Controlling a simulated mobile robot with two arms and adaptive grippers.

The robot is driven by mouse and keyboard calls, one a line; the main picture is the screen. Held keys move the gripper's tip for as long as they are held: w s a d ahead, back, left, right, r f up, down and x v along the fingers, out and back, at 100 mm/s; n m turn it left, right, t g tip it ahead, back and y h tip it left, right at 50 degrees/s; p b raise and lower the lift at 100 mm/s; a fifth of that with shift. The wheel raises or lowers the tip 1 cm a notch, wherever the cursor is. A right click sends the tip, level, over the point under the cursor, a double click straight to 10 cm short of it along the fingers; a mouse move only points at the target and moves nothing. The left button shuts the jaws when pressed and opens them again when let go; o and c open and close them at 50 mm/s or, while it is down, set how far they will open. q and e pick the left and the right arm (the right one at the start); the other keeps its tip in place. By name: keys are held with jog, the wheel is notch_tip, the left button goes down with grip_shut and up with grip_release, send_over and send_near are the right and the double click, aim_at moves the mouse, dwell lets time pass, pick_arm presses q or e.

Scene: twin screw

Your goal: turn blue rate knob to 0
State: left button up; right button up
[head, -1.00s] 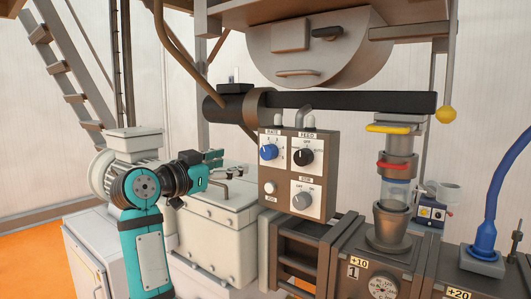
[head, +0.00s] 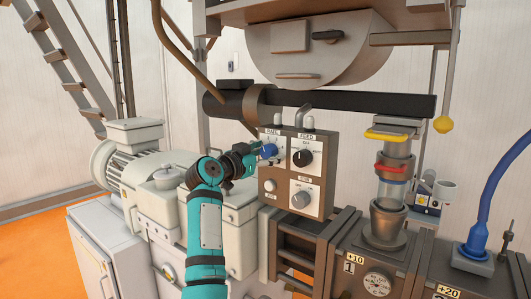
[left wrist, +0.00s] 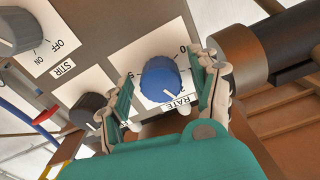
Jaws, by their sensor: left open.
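The blue rate knob (head: 268,151) is at the upper left of the control panel (head: 279,197). In the left wrist view the blue knob (left wrist: 160,77) sits on a white label with printed numbers, its white pointer mark toward the lower right. My left gripper (head: 258,152) is at the knob in the head view. In the left wrist view my left gripper (left wrist: 163,88) is open, one finger on each side of the knob, with gaps showing. The right gripper is not in view.
The black feed knob (head: 303,157) is beside the rate knob, and the grey stir knob (head: 300,199) is below it. A dark horizontal barrel (head: 345,102) runs above the panel.

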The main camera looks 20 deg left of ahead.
pick_arm(q)
jog(key=c, duration=1)
jog(key=shift+c, duration=0.9)
